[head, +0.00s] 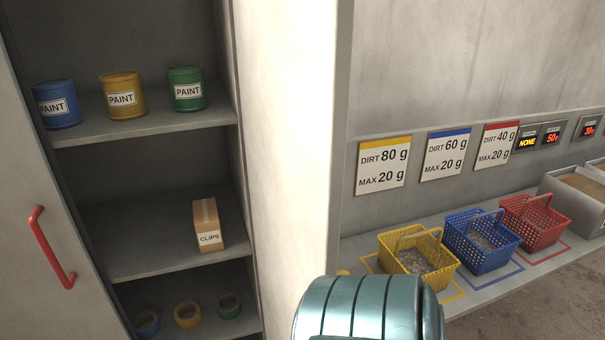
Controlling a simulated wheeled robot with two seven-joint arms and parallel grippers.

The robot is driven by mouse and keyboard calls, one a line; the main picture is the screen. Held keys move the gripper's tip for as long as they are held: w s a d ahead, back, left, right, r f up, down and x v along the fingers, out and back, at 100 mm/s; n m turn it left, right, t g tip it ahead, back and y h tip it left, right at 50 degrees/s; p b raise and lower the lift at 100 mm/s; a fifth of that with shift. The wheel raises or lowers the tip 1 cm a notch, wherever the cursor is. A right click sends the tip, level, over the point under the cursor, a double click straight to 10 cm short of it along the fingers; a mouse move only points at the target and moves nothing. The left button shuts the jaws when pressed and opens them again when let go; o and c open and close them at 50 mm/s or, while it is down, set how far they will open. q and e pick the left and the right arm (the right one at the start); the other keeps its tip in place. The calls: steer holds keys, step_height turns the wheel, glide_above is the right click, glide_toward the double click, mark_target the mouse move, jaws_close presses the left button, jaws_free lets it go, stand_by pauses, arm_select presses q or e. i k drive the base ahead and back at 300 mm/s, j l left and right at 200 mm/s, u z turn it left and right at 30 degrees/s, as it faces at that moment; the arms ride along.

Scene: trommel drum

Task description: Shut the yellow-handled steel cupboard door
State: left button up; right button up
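The steel cupboard stands open at the left of the head view, its shelves in plain sight. A pale, brightly lit panel (290,130) right of the shelves looks like the open door seen from its inner side, swung out towards me. A small yellow bit (343,272) shows at its right edge, low down. It may be the end of the yellow handle, but I cannot be sure; the rest is hidden. A rounded teal part of mine covers the panel's lower right. Neither gripper is in view.
A door panel with a red handle (52,247) is at the far left. Paint cans (122,96), a clips box (207,226) and tape rolls (187,314) sit on the shelves. Yellow (413,258), blue (482,243) and red (533,224) baskets stand on the right ledge.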

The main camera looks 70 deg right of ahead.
mark_target(294, 57)
steer(key=z, duration=1.25)
steer(key=k+l, duration=0.1)
steer(key=l, duration=0.3)
steer(key=k+l, duration=0.1)
steer(key=l, duration=0.35)
steer(key=k+l, duration=0.1)
steer(key=l, duration=0.3)
steer(key=j, duration=0.6)
